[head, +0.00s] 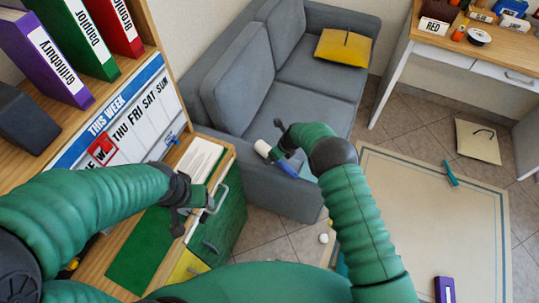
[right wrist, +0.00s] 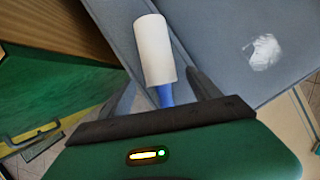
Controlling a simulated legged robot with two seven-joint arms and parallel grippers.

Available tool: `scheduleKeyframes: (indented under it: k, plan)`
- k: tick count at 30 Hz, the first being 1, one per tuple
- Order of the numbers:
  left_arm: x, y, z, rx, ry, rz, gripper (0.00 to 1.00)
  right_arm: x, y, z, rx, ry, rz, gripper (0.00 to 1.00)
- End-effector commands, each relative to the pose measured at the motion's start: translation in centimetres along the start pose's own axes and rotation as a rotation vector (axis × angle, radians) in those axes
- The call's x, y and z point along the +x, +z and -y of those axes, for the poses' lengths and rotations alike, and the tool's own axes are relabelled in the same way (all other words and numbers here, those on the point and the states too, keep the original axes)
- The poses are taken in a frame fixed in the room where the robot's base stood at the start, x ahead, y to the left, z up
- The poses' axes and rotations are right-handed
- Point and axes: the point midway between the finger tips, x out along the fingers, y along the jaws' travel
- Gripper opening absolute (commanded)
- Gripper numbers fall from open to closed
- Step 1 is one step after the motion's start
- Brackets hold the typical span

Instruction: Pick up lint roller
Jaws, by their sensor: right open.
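The lint roller has a white roll (head: 262,147) and a blue handle (head: 288,168). In the head view it appears at the near arm of the grey sofa, partly behind my right gripper (head: 284,143). In the right wrist view the white roll (right wrist: 153,48) points away from me, and the blue handle (right wrist: 165,95) lies between the open fingers of my right gripper (right wrist: 168,88). I cannot tell whether the fingers touch it. My left gripper (head: 187,203) is over the wooden cabinet near a metal handle; its opening is unclear.
The grey sofa (head: 265,75) holds a yellow cushion (head: 343,47). A green drawer front (head: 225,225) and a shelf with binders (head: 75,40) are on the left. A desk (head: 480,45) stands at the upper right. A beige rug (head: 430,220) covers the floor. A whitish patch (right wrist: 263,52) shows on the grey surface.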

Motion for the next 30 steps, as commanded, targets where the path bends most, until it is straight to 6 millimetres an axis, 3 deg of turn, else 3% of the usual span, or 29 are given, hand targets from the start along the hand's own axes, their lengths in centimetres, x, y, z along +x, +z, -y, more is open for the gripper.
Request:
scheduleKeyframes:
  k: [4, 12, 27, 30]
  plan:
    - [0.6, 0.1, 0.0, 0.000, 0.000, 0.000, 0.70, 2.6, 0.1, 0.0, 0.000, 0.000, -0.002, 0.72]
    - [0.5, 0.1, 0.0, 0.000, 0.000, 0.000, 0.70, 2.9, 0.2, -0.1, 0.000, 0.000, 0.000, 0.72]
    - [0.5, 0.1, 0.0, 0.000, 0.000, 0.000, 0.70, 2.9, 0.2, -0.1, 0.000, 0.001, -0.001, 0.07]
    - [0.5, 0.1, 0.0, 0.000, 0.000, 0.000, 0.70, 2.9, 0.2, 0.0, 0.000, 0.000, 0.000, 0.00]
